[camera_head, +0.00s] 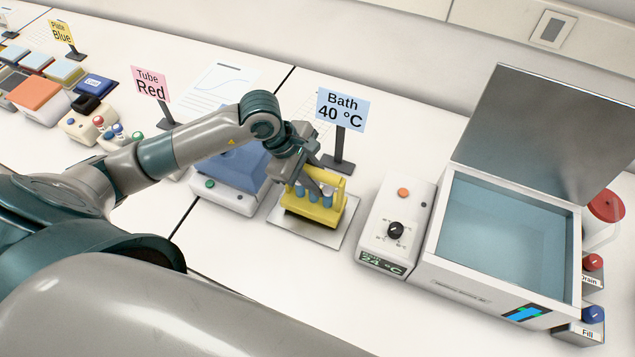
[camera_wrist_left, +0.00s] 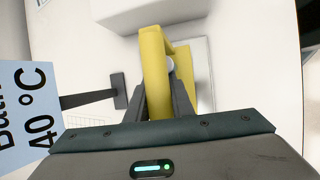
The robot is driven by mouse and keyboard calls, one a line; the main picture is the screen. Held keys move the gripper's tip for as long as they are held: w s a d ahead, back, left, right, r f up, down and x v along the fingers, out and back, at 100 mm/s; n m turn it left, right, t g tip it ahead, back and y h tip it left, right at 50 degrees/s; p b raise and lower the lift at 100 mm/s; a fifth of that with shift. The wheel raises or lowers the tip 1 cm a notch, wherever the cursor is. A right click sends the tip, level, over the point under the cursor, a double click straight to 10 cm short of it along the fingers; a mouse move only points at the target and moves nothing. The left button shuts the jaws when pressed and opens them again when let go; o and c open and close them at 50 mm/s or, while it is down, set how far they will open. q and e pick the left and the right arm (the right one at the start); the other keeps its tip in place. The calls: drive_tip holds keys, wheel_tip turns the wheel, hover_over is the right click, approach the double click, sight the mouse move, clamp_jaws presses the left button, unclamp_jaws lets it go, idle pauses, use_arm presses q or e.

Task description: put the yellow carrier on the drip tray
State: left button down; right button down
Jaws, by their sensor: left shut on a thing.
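The yellow carrier (camera_head: 313,207) holds several blue-capped tubes and is upright at the flat metal drip tray (camera_head: 291,229). The tray's bare edge shows around its base, and I cannot tell whether the carrier touches the tray or is just above it. My left gripper (camera_head: 312,187) is shut on the carrier's upper part. In the left wrist view the yellow handle (camera_wrist_left: 154,70) is between the dark fingers, with the tray (camera_wrist_left: 203,75) partly hidden behind it. My right gripper is not in view.
The water bath (camera_head: 505,235) stands at the right with its lid up; its control box (camera_head: 398,222) is close to the tray. A blue-topped device (camera_head: 231,175) is left of the tray. The "Bath 40 °C" sign (camera_head: 340,112) stands just behind.

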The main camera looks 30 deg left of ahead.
use_arm(q)
drive_tip(key=shift+f, duration=0.95)
drive_tip(key=shift+f, duration=0.15)
drive_tip(key=c, duration=1.6)
unclamp_jaws()
drive_tip(key=shift+o, duration=0.2)
